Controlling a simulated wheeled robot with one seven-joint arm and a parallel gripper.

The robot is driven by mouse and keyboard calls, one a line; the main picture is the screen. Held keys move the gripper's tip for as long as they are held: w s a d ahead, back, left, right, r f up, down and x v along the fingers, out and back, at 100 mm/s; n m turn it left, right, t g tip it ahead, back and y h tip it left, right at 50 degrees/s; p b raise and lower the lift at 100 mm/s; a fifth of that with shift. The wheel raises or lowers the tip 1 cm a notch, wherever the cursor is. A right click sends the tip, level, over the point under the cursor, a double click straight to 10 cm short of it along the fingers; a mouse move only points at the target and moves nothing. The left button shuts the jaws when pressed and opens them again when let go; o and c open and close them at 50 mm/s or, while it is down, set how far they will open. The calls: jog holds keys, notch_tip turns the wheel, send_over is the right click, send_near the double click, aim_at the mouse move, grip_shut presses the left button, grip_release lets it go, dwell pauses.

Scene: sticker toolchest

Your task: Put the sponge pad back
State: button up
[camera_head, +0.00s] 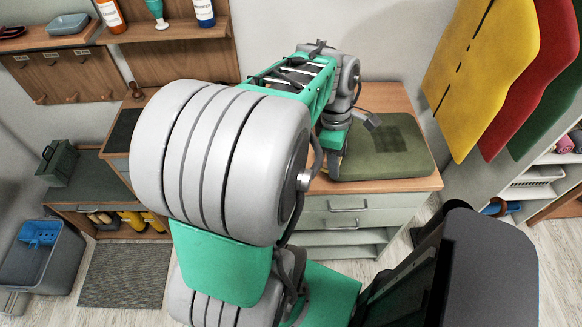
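A thick olive-green pad (405,163) with rounded corners and a darker square patch lies flat on the wooden top of the tool chest (391,95). It may be the sponge pad, but I cannot tell for sure. My gripper (338,160) points down at the left edge of this pad. My own arm hides most of it, so I cannot tell its opening, whether it touches the pad, or whether it holds anything.
My arm covers the middle of the view. A wall shelf (165,32) with bottles is at upper left. A grey bin (30,262) with a blue item (40,233) stands at lower left. Yellow, red and green panels hang at right. A floor mat (124,276) lies at lower left.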

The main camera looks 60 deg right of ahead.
jog(key=w+d+f, duration=0.1)
jog(key=w+f, duration=0.2)
jog(key=w, duration=0.1)
jog(key=w+d+f+p, duration=0.1)
jog(key=w+f, duration=0.2)
jog(key=w, duration=0.2)
jog(key=w+d+f+p, duration=0.1)
jog(key=w+d+f, duration=0.1)
jog(key=w+f, duration=0.2)
jog(key=shift+w, duration=0.15)
notch_tip(320, 180, down, 3)
jog(key=shift+r+p, duration=0.15)
jog(key=shift+p, duration=0.25)
jog(key=shift+f, duration=0.35)
jog(key=o, duration=1.2)
